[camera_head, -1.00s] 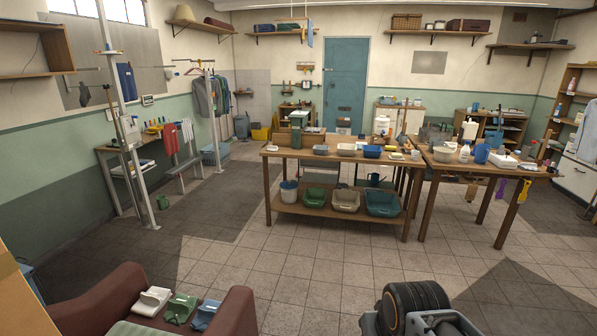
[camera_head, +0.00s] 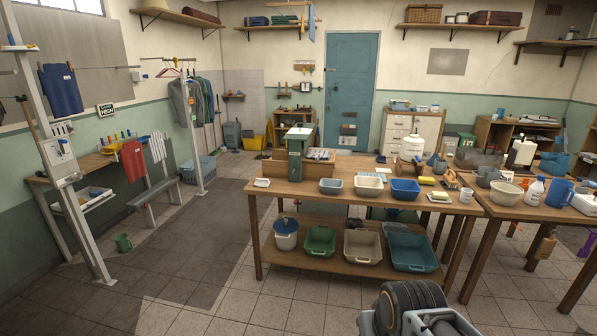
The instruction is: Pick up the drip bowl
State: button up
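I cannot tell for certain which vessel is the drip bowl. A round cream bowl (camera_head: 505,193) stands on the right table. On the middle table stand a small grey-blue basin (camera_head: 331,186), a cream basin (camera_head: 369,186) and a blue basin (camera_head: 405,189) in a row. All are well ahead of me and out of contact with my arm. Part of my own arm, dark and grey, shows at the bottom right edge. The fingers of my gripper are not in view.
The middle table (camera_head: 265,188) has a lower shelf with a lidded bucket (camera_head: 286,234) and green (camera_head: 320,241), beige (camera_head: 362,246) and teal (camera_head: 411,251) tubs. A white jug, bottle and blue pitcher (camera_head: 559,192) crowd the right table.

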aim_at(328, 185)
jog(key=i, duration=2.4)
jog(key=u, duration=1.55)
jog(key=i, duration=1.35)
jog(key=z, duration=2.35)
